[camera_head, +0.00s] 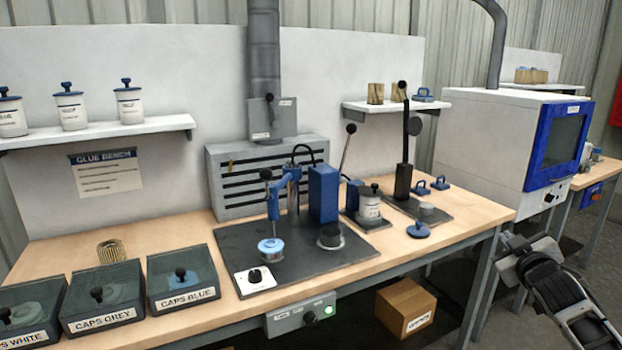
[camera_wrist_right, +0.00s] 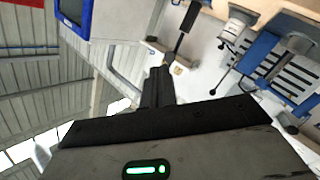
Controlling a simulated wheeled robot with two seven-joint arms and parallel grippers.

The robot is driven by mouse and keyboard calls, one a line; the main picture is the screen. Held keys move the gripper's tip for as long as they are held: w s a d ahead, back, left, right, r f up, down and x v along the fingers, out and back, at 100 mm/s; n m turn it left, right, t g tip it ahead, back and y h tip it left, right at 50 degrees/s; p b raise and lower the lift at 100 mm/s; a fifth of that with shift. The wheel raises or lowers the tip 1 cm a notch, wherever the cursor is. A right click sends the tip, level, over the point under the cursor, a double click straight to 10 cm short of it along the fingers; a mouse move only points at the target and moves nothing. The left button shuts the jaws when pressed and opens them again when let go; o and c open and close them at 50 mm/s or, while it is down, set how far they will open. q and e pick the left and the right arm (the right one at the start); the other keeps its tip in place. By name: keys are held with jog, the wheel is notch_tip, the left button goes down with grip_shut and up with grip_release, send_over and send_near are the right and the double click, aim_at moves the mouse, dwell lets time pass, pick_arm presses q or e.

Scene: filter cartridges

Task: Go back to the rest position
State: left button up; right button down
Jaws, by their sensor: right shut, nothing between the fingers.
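My right gripper (camera_head: 518,243) is at the right of the head view, off the right end of the glue bench and below the blue-and-white cabinet. It is shut and holds nothing. In the right wrist view its dark fingers (camera_wrist_right: 158,86) are together, with the bench equipment beyond them, seen at a tilt. It appears clear of the bench in the head view. My left gripper is not in view.
The wooden bench (camera_head: 462,215) carries a blue press (camera_head: 323,193), lever tools and bins of caps (camera_head: 182,283) at the left. The cabinet (camera_head: 487,135) stands behind my right gripper. A cardboard box (camera_head: 405,307) is below the bench. Floor shows at the lower right.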

jog(key=s+a+f+g+y, duration=0.2)
jog(key=s+a+f, duration=0.5)
jog(key=a+f, duration=0.25)
jog(key=s+a+f+g+y, duration=0.1)
jog(key=s+a+f+y, duration=0.2)
jog(key=s+a+f, duration=0.6)
jog(key=s+a+f+m+g+y, duration=0.1)
jog(key=s+a+f, duration=0.3)
jog(key=s, duration=0.5)
jog(key=s+a+f+g+y, duration=0.1)
jog(key=s+a+f+g, duration=0.1)
jog(key=s+a+f, duration=0.3)
jog(key=s+a, duration=0.2)
jog(key=s, duration=0.1)
jog(key=shift+s+a+m, duration=0.4)
